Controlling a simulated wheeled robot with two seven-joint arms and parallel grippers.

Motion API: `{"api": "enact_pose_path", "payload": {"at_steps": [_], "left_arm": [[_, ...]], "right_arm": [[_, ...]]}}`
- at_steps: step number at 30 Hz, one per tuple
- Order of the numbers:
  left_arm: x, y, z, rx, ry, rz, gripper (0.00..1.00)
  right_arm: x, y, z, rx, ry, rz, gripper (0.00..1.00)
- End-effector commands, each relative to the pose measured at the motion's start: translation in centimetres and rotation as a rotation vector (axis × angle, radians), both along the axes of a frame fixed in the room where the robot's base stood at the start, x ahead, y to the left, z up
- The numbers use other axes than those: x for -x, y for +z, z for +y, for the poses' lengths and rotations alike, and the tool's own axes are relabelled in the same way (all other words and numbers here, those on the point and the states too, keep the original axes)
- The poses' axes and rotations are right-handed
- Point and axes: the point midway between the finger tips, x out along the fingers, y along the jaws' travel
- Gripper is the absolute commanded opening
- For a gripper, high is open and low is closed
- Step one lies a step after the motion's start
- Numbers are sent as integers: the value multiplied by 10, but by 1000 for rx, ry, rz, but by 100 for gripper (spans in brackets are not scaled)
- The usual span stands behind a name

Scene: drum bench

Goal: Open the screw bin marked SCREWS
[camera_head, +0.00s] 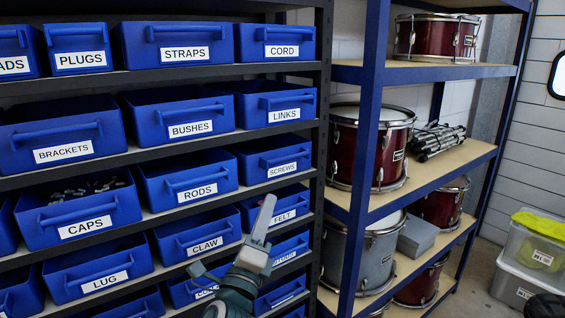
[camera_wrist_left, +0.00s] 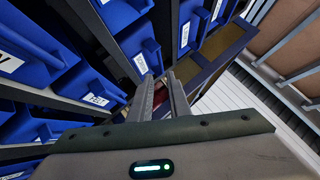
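The blue bin marked SCREWS (camera_head: 272,157) sits on the rack's right-hand column, under LINKS and above FELT. Its front is in line with its neighbours and its handle bar shows above the label. My left gripper (camera_head: 264,215) is below and slightly left of it, pointing up, in front of the FELT bin (camera_head: 288,215) and apart from SCREWS. In the left wrist view my left gripper (camera_wrist_left: 161,80) shows two fingers with an empty gap between them. My right gripper is not in view.
Other blue bins such as RODS (camera_head: 190,180) and LINKS (camera_head: 275,104) stand close around on dark shelves. CAPS (camera_head: 78,207) stands out with dark parts in it. A blue-framed rack post (camera_head: 369,120) with drums rises to the right. Clear plastic tubs (camera_head: 525,275) stand at far right.

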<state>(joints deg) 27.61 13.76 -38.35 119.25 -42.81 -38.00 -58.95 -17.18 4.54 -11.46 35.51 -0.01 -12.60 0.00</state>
Motion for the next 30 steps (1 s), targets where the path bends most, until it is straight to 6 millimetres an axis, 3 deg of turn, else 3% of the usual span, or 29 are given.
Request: {"api": "enact_pose_path", "payload": {"at_steps": [21, 30], "left_arm": [[-111, 51, -28, -1, 1, 1, 17], [-129, 58, -33, 0, 0, -1, 17]], "right_arm": [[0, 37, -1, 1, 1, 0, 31], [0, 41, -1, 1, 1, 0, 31]]}}
